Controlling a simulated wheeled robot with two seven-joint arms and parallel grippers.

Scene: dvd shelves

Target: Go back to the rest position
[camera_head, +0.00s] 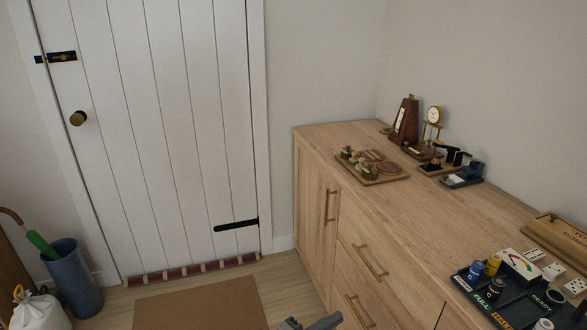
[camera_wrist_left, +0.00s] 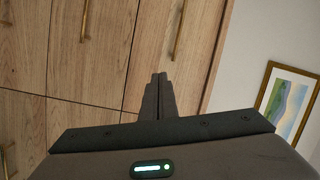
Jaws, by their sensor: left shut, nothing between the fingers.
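My left gripper (camera_head: 310,322) shows only in part at the bottom edge of the head view, low in front of the wooden sideboard (camera_head: 312,205). My right gripper is in neither view.
A white door (camera_head: 160,150), a brown mat (camera_head: 200,305) and a blue umbrella bin (camera_head: 72,280) are left.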

